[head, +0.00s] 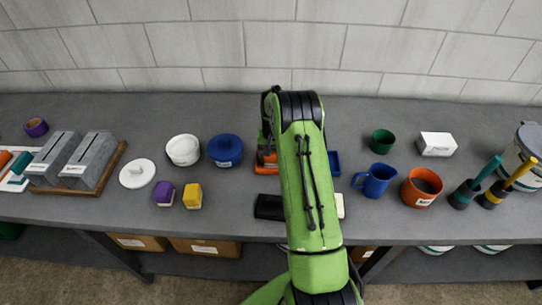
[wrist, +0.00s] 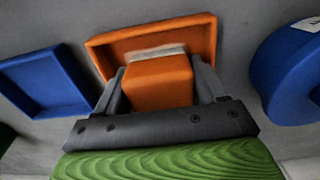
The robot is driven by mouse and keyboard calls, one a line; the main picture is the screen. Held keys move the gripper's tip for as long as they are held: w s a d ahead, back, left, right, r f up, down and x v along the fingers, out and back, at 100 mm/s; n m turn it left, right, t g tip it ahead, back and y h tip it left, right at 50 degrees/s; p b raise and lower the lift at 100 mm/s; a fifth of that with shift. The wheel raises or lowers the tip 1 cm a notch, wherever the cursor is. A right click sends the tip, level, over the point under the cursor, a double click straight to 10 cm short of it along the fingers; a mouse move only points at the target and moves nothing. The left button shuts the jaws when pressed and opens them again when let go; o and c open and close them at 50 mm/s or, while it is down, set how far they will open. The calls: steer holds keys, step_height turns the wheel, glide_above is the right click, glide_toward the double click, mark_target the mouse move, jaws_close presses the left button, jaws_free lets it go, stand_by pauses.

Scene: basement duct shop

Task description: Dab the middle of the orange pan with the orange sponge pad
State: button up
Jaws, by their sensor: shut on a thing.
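The orange pan (wrist: 110,48) is a shallow tray with raised walls on the bench, seen at the top of the wrist view. In the head view only its left part (head: 263,168) shows beside my arm. My gripper (wrist: 158,80) is shut on the orange sponge pad (wrist: 157,84), a block with a pale layer at its far end. The pad overlaps the pan in the wrist view; I cannot tell whether it touches the pan floor. In the head view my arm hides the pad and most of the pan.
A blue pan (wrist: 45,82) lies to the left in the wrist view, and a blue lidded pot (wrist: 290,75) stands close on the right. In the head view a black pad (head: 269,207) lies in front, and a blue jug (head: 376,181) and orange pot (head: 421,188) stand to the right.

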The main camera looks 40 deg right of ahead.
steer(key=shift+s+d, duration=0.2)
steer(key=shift+d, duration=0.05)
steer(key=shift+r+p, duration=2.55)
steer(key=shift+r, duration=1.6)
steer(key=shift+f, duration=0.1)
